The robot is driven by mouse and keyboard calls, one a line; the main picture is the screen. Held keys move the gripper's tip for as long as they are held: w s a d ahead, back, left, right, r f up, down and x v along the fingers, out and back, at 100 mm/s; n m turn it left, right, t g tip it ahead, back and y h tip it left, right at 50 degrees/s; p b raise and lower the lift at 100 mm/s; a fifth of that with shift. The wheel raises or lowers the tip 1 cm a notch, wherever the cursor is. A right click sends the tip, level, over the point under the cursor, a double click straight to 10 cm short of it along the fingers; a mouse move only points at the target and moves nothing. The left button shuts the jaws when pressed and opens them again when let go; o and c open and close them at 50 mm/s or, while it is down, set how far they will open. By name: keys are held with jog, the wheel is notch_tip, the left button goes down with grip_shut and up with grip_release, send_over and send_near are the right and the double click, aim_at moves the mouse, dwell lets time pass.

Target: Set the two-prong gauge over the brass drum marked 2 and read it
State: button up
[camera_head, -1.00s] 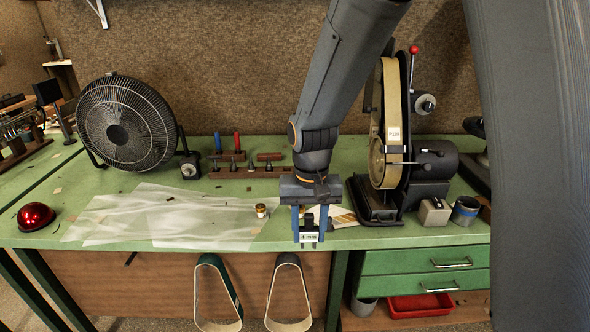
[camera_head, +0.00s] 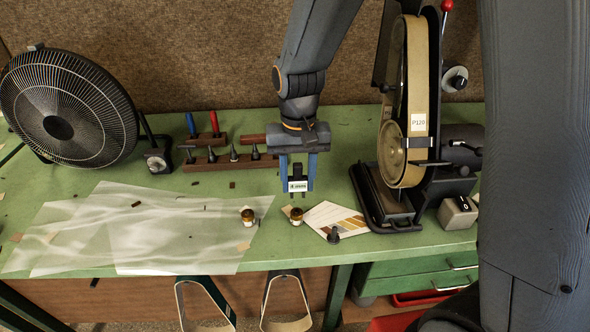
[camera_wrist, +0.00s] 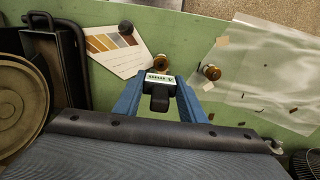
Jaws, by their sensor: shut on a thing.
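My gripper (camera_head: 298,188) is shut on the two-prong gauge (camera_head: 298,184), which has a white labelled face and a dark body. Its two prongs point down, above the green bench. In the wrist view the gauge (camera_wrist: 159,80) sits between my blue fingers (camera_wrist: 160,98). One small brass drum (camera_head: 296,216) stands just in front of the gauge, by the colour card; it also shows in the wrist view (camera_wrist: 161,63). Another brass drum (camera_head: 248,217) stands on the clear sheet's right part, also in the wrist view (camera_wrist: 211,72). No number is legible on either.
A dark small knob-like piece (camera_head: 333,235) stands on the colour card (camera_head: 345,217). The belt sander (camera_head: 407,130) stands at right. The clear sheet (camera_head: 140,225) covers the front left. A fan (camera_head: 60,105) and wooden tool blocks (camera_head: 225,162) stand behind.

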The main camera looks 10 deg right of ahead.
aim_at(297, 191)
jog(key=shift+s+a+r+p, duration=0.1)
jog(key=shift+s+p, duration=0.1)
jog(key=shift+p, duration=0.1)
jog(key=shift+f+b, duration=0.85)
jog(key=shift+f, duration=1.15)
jog(key=shift+f, duration=1.05)
dwell(1.4)
jog(key=shift+r, duration=0.1)
dwell(0.7)
jog(key=shift+r+p, duration=2.05)
jog(key=shift+r, duration=0.35)
